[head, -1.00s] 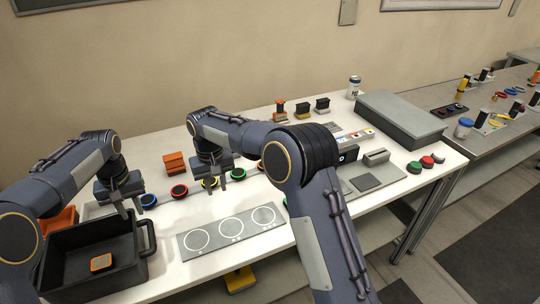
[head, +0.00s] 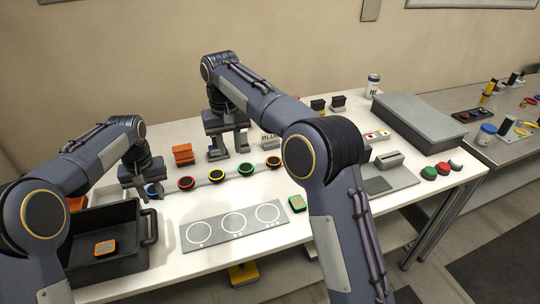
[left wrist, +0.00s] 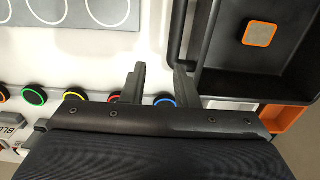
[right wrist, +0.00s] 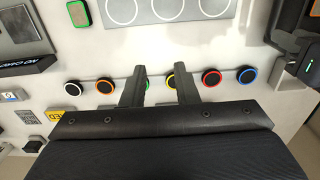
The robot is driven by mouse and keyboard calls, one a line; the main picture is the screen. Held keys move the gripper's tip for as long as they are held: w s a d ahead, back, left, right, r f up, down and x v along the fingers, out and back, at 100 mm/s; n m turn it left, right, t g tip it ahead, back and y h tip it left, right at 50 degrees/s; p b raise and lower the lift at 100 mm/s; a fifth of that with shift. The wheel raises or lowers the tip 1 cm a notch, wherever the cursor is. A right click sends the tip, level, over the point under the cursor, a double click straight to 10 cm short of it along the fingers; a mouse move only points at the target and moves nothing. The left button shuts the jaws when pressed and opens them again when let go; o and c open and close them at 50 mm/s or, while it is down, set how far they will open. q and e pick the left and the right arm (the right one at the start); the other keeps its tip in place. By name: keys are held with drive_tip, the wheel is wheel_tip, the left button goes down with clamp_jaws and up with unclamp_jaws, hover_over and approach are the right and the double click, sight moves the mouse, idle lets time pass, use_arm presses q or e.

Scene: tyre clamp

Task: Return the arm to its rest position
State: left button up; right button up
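My right gripper (head: 230,150) is open and empty, held above the table behind the row of coloured discs. In the right wrist view its fingers (right wrist: 161,84) are spread, with the yellow-rimmed disc (right wrist: 172,79) and the green-rimmed disc (right wrist: 145,84) showing between or behind them. My left gripper (head: 148,190) is open and empty, above the table by the back right corner of the black bin (head: 150,228). In the left wrist view its fingers (left wrist: 160,78) are apart beside the bin's handle, with nothing between them.
An orange-rimmed square piece (head: 105,248) lies in the bin. A grey plate with three circles (head: 190,243) lies in front of the discs. A green square piece (head: 297,203) lies right of it. A large grey case (head: 420,122) stands at the back right.

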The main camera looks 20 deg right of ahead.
drive_tip(key=shift+r, duration=0.4)
